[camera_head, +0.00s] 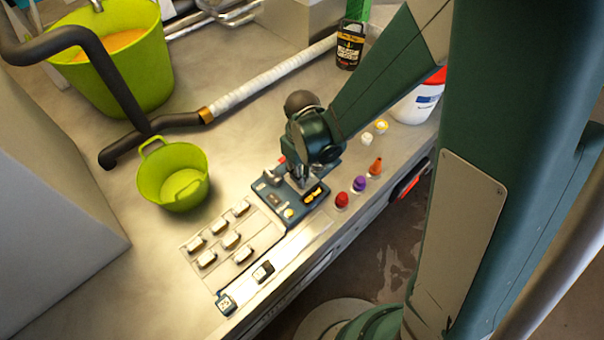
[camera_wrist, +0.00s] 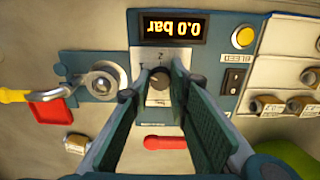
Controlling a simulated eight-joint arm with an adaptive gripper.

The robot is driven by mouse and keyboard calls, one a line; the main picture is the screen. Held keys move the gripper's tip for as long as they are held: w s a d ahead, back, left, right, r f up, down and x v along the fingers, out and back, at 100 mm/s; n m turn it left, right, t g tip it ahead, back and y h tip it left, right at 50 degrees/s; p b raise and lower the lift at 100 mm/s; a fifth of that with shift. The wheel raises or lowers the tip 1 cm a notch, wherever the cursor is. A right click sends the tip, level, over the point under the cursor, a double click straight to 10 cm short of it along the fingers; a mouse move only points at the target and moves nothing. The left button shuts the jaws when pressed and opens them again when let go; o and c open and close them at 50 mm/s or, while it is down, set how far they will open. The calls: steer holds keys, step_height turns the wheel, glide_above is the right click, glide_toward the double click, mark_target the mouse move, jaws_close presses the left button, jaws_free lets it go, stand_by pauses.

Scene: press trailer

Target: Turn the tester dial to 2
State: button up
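The tester is a blue panel (camera_wrist: 205,60) with a lit display (camera_wrist: 171,27) that shows "0.0 bar" upside down in the wrist view. Below the display, a small dark round dial (camera_wrist: 158,76) sits on a pale plate with markings too small to read. My gripper (camera_wrist: 157,92) is open above the panel, one finger on each side of the dial, with gaps visible. I cannot tell how deep the fingertips reach. In the head view my gripper (camera_head: 301,180) is over the tester panel (camera_head: 312,200) and hides the dial.
The panel also carries a round metal fitting (camera_wrist: 101,82) and a yellow button (camera_wrist: 243,37). A red handle (camera_wrist: 165,143) lies near the fingers.

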steer(key=shift+c, duration=0.8)
steer(key=shift+m, duration=0.5)
steer(key=m+b, duration=0.1)
steer(key=m, duration=0.3)
steer(key=m+b, duration=0.1)
steer(key=m, duration=0.5)
steer(key=shift+m, duration=0.4)
steer(key=o, duration=0.9)
